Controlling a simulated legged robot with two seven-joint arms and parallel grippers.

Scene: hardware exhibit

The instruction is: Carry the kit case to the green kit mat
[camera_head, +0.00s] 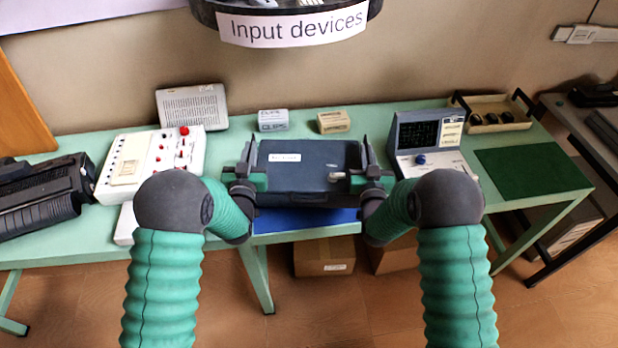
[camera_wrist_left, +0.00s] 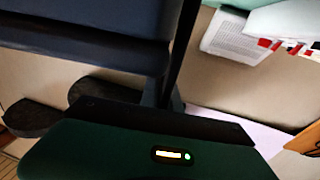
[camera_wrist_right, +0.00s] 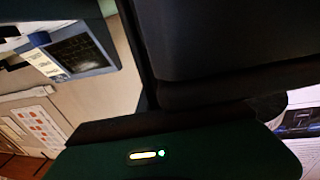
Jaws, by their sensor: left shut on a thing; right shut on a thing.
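The dark blue kit case (camera_head: 310,172), with a small white label, is between my two grippers in the head view. My left gripper (camera_head: 246,175) is shut on its left side, and my right gripper (camera_head: 371,176) is shut on its right side. The case looks level; its underside is hidden. It also fills part of the left wrist view (camera_wrist_left: 80,35) and the right wrist view (camera_wrist_right: 225,45). A blue mat (camera_head: 300,221) shows just below the case at the table's front. The green kit mat (camera_head: 532,173) lies bare on the table's right end.
A small oscilloscope-like instrument (camera_head: 428,132) stands between the case and the green mat. A handled tray (camera_head: 505,104) is behind the mat. Two small boxes (camera_head: 273,120) (camera_head: 333,122) sit behind the case. A white console (camera_head: 150,165) is on the left. An "Input devices" sign (camera_head: 295,26) hangs above.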

